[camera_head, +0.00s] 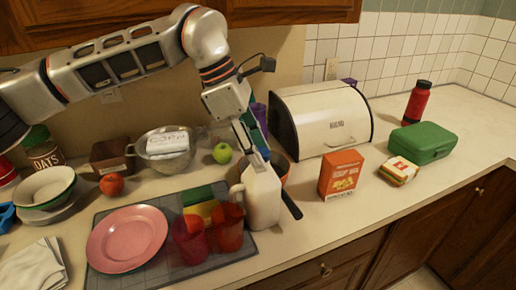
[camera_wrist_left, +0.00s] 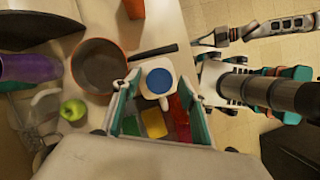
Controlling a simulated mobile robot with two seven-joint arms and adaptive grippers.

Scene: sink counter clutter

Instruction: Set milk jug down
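The white milk jug (camera_head: 263,200) stands upright on the counter at the right edge of the grey mat, with its handle toward the left. In the left wrist view its blue cap (camera_wrist_left: 160,81) shows from above. My left gripper (camera_head: 254,150) is just above and around the jug's top. In the wrist view its teal-padded fingers (camera_wrist_left: 160,100) are spread on either side of the jug, with gaps showing, so it looks open.
Red cups (camera_head: 190,240) and a pink plate (camera_head: 127,239) are left of the jug. A brown-rimmed pan (camera_wrist_left: 101,66) is close behind it, its dark handle passing beside the jug. An orange box (camera_head: 341,175) stands to the right. The counter's front edge is near.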

